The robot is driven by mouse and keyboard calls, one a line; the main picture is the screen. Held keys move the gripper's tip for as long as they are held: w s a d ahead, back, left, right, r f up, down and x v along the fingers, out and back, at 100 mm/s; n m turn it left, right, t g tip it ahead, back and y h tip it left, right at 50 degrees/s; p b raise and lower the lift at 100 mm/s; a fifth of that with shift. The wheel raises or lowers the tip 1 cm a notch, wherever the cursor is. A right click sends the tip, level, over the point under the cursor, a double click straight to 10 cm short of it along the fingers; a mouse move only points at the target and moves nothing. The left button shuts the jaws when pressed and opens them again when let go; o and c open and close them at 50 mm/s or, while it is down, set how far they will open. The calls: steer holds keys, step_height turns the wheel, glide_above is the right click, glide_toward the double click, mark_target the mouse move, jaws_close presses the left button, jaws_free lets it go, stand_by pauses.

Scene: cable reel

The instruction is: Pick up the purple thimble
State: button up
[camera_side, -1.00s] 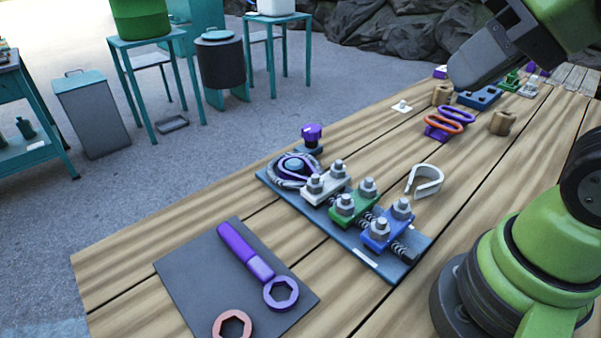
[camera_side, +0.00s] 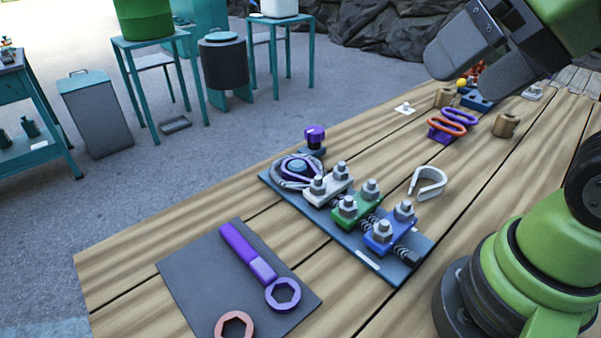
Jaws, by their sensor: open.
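A purple loop (camera_side: 461,115), which looks like the purple thimble, sits next to an orange loop (camera_side: 444,128) on a small purple stand (camera_side: 437,138), towards the back of the wooden table. My gripper (camera_side: 462,80) is above and slightly behind it in the picture, pointing down and left. Its two dark grey fingers are spread apart with nothing between them. It is clear of both loops. A purple-lined cable loop (camera_side: 297,170) lies around a post on the blue clamp board.
The clamp board (camera_side: 325,225) carries white, green and blue clamps with nuts. A pale open loop (camera_side: 428,182) lies beside it. Wooden blocks (camera_side: 507,125) stand near the stand. A dark mat (camera_side: 200,285) holds a purple wrench (camera_side: 246,250).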

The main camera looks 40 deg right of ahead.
steer(key=w+d+n+h, duration=0.1)
steer(key=w+d+n, duration=0.1)
steer(key=w+n, duration=0.45)
steer(key=n+g+h, duration=0.2)
steer(key=n+g, duration=0.1)
steer(key=n, duration=2.8)
glide_above(299, 164)
steer(key=s, duration=0.2)
steer(key=shift+m, duration=0.25)
steer(key=f, duration=2.3)
steer(key=shift+a+f, duration=0.35)
steer(key=shift+f, duration=0.05)
steer(key=shift+x, duration=2.9)
steer(key=c, duration=1.1)
